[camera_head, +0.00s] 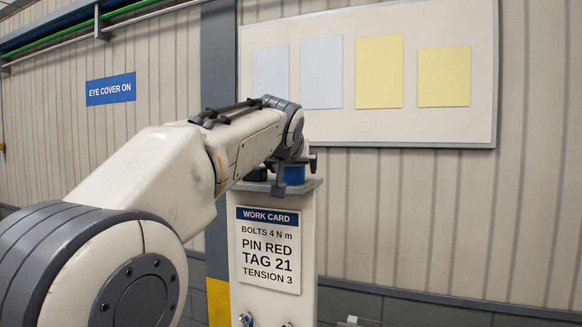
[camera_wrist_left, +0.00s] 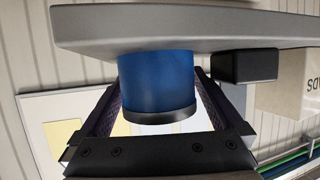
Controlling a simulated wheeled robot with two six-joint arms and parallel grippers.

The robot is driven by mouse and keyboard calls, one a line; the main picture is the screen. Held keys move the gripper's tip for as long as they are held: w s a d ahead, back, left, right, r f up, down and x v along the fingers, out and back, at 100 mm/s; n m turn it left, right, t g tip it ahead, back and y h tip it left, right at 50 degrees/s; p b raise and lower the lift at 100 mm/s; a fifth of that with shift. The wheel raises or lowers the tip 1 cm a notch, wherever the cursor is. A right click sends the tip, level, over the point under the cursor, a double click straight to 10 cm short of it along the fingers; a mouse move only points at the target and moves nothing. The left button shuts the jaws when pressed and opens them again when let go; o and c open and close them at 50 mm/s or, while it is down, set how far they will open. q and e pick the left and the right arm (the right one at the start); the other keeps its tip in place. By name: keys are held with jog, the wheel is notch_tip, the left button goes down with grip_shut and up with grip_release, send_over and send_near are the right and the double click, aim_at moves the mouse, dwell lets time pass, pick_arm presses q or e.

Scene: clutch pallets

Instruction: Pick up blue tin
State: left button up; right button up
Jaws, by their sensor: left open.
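The blue tin (camera_head: 294,174) stands on the small grey top (camera_head: 312,184) of the white post, partly hidden behind my left gripper (camera_head: 297,162). In the left wrist view, which looks upside down, the blue tin (camera_wrist_left: 157,82) has a dark rim at its free end and its other end is against the grey top (camera_wrist_left: 220,27). My left gripper (camera_wrist_left: 159,88) is open, with one finger on each side of the tin. Whether either finger touches it cannot be told. My right gripper is not in view.
A black block (camera_head: 257,174) sits beside the tin on the same top; it also shows in the wrist view (camera_wrist_left: 246,66). A work card (camera_head: 267,250) is on the post's front. A board with paper sheets (camera_head: 430,125) hangs on the wall behind.

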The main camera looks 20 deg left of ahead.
pick_arm(q)
jog(key=c, duration=1.3)
jog(key=shift+c, duration=0.6)
jog(key=shift+r, duration=0.15)
